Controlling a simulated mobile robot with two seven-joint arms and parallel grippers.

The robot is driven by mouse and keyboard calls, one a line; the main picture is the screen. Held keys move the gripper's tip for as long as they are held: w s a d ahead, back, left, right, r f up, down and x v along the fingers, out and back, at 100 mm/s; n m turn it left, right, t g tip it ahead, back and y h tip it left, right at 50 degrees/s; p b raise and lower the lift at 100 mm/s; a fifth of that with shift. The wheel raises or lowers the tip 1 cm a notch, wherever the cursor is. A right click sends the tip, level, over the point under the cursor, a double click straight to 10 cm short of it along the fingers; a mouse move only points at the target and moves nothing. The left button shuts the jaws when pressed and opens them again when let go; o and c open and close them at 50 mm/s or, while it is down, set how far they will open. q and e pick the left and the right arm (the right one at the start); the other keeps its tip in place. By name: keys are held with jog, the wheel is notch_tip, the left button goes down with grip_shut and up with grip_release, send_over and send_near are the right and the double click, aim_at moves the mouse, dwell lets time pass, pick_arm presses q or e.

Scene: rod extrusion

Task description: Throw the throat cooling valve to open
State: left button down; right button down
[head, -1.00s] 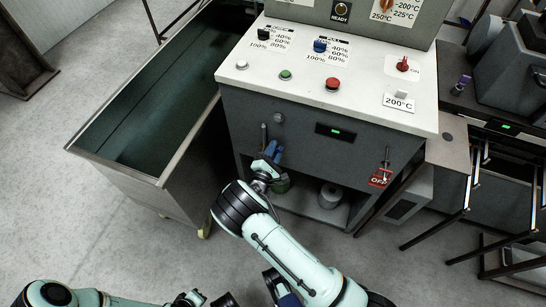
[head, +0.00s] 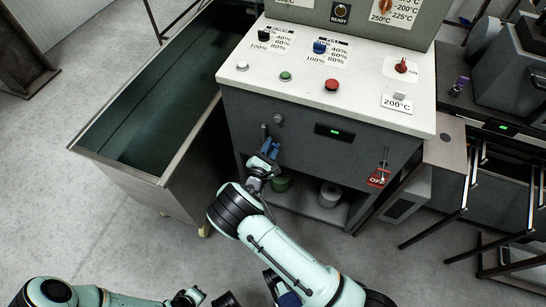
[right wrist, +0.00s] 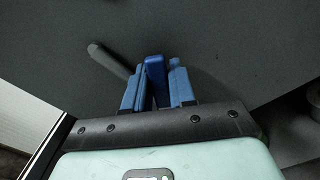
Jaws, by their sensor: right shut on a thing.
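The grey cabinet front (head: 305,138) carries a short grey rod (head: 264,130) at its left, which also shows in the right wrist view (right wrist: 105,58). My right gripper (head: 268,149) is at the cabinet front just below this rod. In the right wrist view, its two blue fingers (right wrist: 156,88) are shut on a darker blue handle (right wrist: 155,72), taken to be the valve handle. The handle stands upright between the fingers; its lower end is hidden. My left arm lies along the bottom left edge in the head view; its fingers are not clear there.
A red-tagged switch marked OFF (head: 379,177) hangs at the right of the cabinet front. A long open metal trough (head: 172,178) stands close to the left. The white control top (head: 345,95) overhangs above. Floor is free in front.

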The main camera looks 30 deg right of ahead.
jog(key=shift+w+a+r+n, duration=0.1)
jog(key=shift+w+a+n, duration=0.1)
jog(key=shift+n, duration=0.2)
jog(key=shift+w+a+r+n+p, duration=0.15)
jog(key=shift+w+n, duration=0.05)
jog(key=shift+n, duration=0.3)
jog(key=shift+w+a+r+n+p, duration=0.1)
jog(key=shift+w+a+n+p, duration=0.05)
jog(key=shift+n, duration=0.35)
jog(key=c, duration=0.8)
grip_release()
jog(key=shift+c, duration=0.2)
